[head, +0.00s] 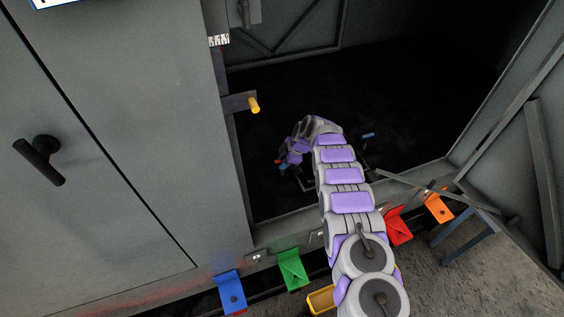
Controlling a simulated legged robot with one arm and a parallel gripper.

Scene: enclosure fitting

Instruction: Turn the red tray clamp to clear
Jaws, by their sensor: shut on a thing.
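The red tray clamp (278,161) shows only as a small red tip beside my gripper, low inside the dark enclosure. My gripper (284,165) is at the end of my purple and grey arm, which reaches through the opening and bends down to the left. The gripper is shut on the red clamp; the fingers and wrist hide most of it, so its angle cannot be told. A grey tray edge (306,186) shows just below the gripper. A small blue piece (368,135) sits to the right of my arm.
A yellow-tipped peg (254,105) juts from the left door frame. Blue (232,292), green (292,269), red (397,226) and orange (439,208) flaps line the front sill, with a yellow bin (321,299) near them. A grey door (100,150) stands at left.

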